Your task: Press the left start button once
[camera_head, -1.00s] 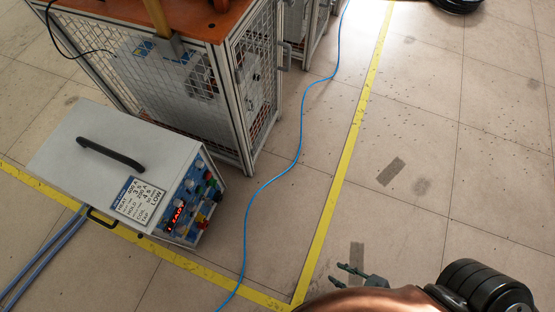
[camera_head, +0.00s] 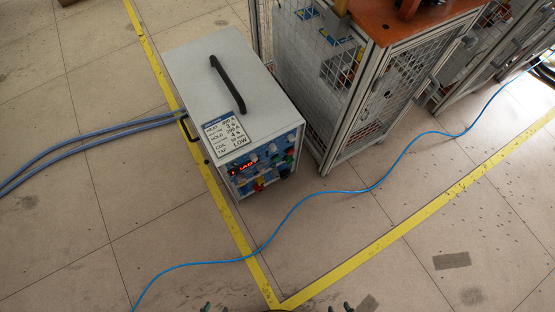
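The induction heater box (camera_head: 222,88) is a light grey case with a black top handle, standing on the floor at the upper middle. Its blue front panel (camera_head: 265,162) faces the lower right. Only the tips of my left gripper (camera_head: 215,308) and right gripper (camera_head: 339,307) show at the bottom edge, apart and open, well away from the panel.
A mesh-walled frame with an orange top (camera_head: 424,22) stands close to the right of the box. Blue-grey hoses (camera_head: 85,146) run left from the box. A thin blue cable (camera_head: 330,192) crosses the floor in front. Yellow tape (camera_head: 400,229) marks the floor, otherwise clear in front.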

